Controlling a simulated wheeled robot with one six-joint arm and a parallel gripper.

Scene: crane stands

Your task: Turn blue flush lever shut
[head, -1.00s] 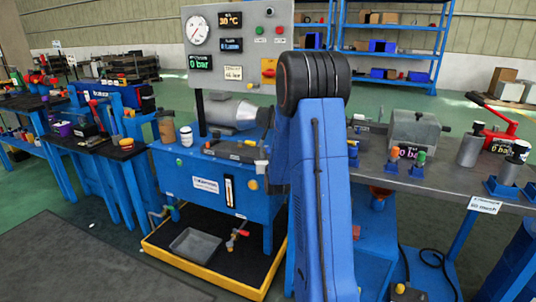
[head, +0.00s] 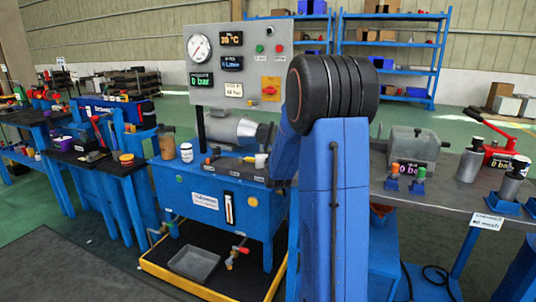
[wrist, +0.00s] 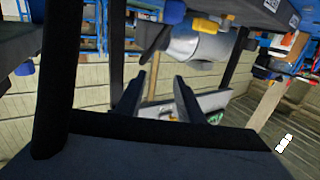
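I cannot pick out a blue flush lever for certain in either view. The blue hydraulic tank unit (head: 235,225) stands in the middle of the head view, with pipe fittings low on its front. A red-handled valve (head: 241,250) sits there above the drip tray, and a small pipe fitting (head: 158,234) is at the tank's lower left. My gripper (wrist: 158,90) shows in the wrist view, upside down, with two dark fingers apart and nothing between them. The grey motor (wrist: 195,47) and gauge panel (wrist: 207,103) lie beyond the fingers. My arm hides the gripper in the head view.
The gauge panel reads 0 bar (head: 200,80). A yellow-rimmed drip tray (head: 195,284) holding a grey pan (head: 193,263) lies below the tank. A bottle (head: 167,140) and white jar (head: 186,152) stand on the tank top. A grey bench (head: 440,190) is at right. Floor at front left is clear.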

